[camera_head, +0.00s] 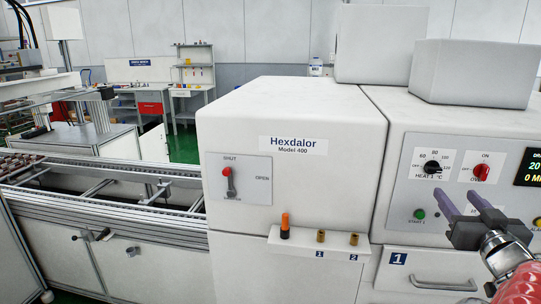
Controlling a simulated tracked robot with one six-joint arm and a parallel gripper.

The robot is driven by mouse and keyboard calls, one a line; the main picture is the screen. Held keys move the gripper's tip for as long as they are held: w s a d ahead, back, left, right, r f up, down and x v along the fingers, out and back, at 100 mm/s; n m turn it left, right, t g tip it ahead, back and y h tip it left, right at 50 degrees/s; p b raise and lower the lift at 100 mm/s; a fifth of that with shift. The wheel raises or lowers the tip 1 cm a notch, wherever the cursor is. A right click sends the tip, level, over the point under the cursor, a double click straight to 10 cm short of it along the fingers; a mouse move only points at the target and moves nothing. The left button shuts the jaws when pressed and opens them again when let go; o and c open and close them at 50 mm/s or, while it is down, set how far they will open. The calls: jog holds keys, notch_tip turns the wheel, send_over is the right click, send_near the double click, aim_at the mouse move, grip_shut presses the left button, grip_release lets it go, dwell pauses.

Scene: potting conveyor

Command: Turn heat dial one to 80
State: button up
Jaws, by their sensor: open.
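Heat dial one (432,167) is a small black knob on a white scale plate marked "HEAT 1 °C", on the front panel of the white machine at the right. Numbers such as 60, 80 and 120 ring it. Its exact pointer setting is too small to read. My gripper (454,192) is at the lower right of the dial, in front of the panel. Its two purple-grey fingers are apart with nothing between them, and their tips point up and left. The fingers appear apart from the dial.
A red knob (481,172) marked ON sits right of the dial. A green button (419,214) is below it. A red-handled SHUT/OPEN lever (230,182) is on the Hexdalor cabinet. A shelf (285,243) holds an orange-topped peg and two brass pegs. A drawer (440,275) is below.

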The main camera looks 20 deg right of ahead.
aim_at(435, 170)
dwell(0.4)
jog(key=x, duration=1.3)
jog(key=shift+w+d, duration=0.2)
jog(key=shift+d, duration=0.05)
jog(key=shift+c, duration=0.2)
